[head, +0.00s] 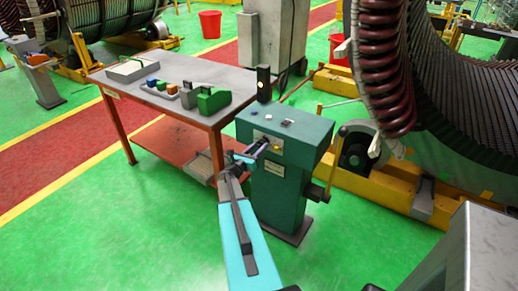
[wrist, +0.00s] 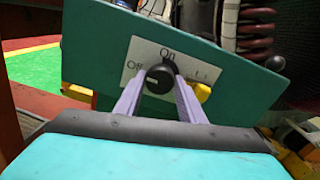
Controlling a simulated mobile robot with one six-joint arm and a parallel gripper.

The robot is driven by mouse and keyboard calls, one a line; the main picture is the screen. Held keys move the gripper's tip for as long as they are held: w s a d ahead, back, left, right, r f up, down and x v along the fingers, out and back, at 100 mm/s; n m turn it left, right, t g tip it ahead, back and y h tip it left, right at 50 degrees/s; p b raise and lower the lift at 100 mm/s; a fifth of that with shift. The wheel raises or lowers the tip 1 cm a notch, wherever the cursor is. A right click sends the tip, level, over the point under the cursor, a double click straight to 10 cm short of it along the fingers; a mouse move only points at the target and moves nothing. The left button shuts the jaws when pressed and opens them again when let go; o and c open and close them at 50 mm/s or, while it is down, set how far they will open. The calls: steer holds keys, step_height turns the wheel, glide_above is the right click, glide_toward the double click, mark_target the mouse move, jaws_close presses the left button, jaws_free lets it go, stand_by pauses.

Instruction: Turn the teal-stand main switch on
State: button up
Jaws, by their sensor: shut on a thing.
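The teal stand (head: 285,188) stands upright right of the work table, with a sloped top. In the wrist view its teal face (wrist: 105,50) carries a white plate (wrist: 146,50) marked "Off" at left and "On" at top. The main switch is a round black knob (wrist: 158,84) on this plate. A short pale mark shows on the knob's front; I cannot tell surely which label it points to. My gripper (wrist: 159,92) is shut on the knob, one pale purple finger on each side. In the head view my gripper (head: 258,150) reaches the stand's front.
A yellow part (wrist: 203,91) sits right of the knob, close to a finger. A lever (head: 333,165) sticks out at the stand's right side. The work table (head: 228,65) with small parts is at left. The big stator (head: 440,80) is at right. Green floor at front left is clear.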

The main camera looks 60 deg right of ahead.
steer(key=shift+s+f+m+b, duration=0.15)
steer(key=shift+m+b, duration=0.45)
steer(key=shift+b, duration=0.75)
steer(key=m+b, duration=0.1)
steer(key=b, duration=0.2)
steer(key=shift+f+m+b, duration=0.1)
steer(key=shift+m+b, duration=0.25)
steer(key=shift+m, duration=0.05)
steer(key=m+b, duration=0.5)
steer(key=b, duration=0.5)
steer(key=shift+m, duration=0.3)
steer(key=m+b, duration=0.6)
steer(key=b, duration=0.4)
steer(key=shift+b, duration=0.3)
steer(key=m+b, duration=0.2)
steer(key=b, duration=0.1)
steer(key=shift+m+b, duration=0.35)
steer(key=shift+m, duration=0.05)
steer(key=shift+r+m, duration=0.2)
steer(key=shift+m, duration=0.1)
steer(key=o, duration=1.1)
steer(key=shift+c, duration=0.2)
